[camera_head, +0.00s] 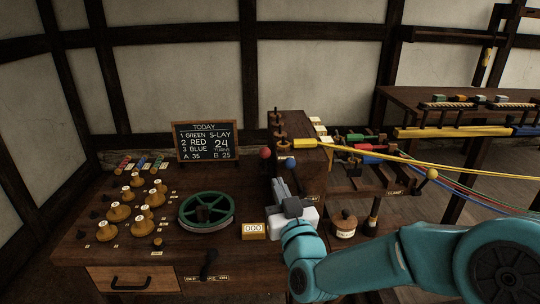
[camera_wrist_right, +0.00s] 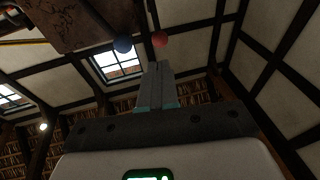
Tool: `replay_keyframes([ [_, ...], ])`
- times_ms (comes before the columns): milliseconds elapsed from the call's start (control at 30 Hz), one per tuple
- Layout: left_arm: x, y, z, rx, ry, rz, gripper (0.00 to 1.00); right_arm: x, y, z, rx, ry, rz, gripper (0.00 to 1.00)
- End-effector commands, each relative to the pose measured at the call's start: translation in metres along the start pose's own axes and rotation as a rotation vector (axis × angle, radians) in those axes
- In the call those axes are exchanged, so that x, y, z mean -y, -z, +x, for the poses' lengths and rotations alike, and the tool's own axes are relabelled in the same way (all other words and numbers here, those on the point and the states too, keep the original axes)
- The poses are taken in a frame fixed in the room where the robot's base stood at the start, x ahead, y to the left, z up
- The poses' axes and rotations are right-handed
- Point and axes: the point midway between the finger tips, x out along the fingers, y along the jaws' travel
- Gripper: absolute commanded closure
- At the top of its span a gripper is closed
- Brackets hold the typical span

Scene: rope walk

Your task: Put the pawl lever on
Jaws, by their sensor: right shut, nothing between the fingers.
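A black lever (camera_head: 208,263) stands at the front edge of the wooden bench, between an OFF label on its left and a label ending in ON on its right. I take it as the pawl lever; its exact tilt is hard to tell. My right gripper (camera_head: 277,181) is up and to the right of it, well apart, with its fingers pointing away from me. In the right wrist view its fingers (camera_wrist_right: 158,66) are together and hold nothing. The lever is not in the wrist view. My left gripper is not in view.
A green-rimmed wheel (camera_head: 207,209) and a counter reading 000 (camera_head: 253,231) lie between lever and gripper. Red (camera_head: 265,153) and blue (camera_head: 290,152) balls stand just beyond my fingertips. Wooden bobbins (camera_head: 147,212) fill the bench's left. Coloured ropes (camera_head: 440,167) run off right.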

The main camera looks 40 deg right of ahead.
Motion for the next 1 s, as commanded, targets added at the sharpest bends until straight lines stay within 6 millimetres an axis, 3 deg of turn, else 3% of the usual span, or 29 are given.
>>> replay_keyframes([
  [200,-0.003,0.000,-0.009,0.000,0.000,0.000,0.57,0.000,0.000,0.047,0.000,-0.001,-0.001,1.00],
  [400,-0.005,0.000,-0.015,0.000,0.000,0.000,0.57,-0.001,0.000,0.073,0.001,-0.001,0.000,1.00],
  [1000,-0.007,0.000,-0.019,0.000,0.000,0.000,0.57,-0.001,0.002,0.083,0.010,0.000,0.002,1.00],
])
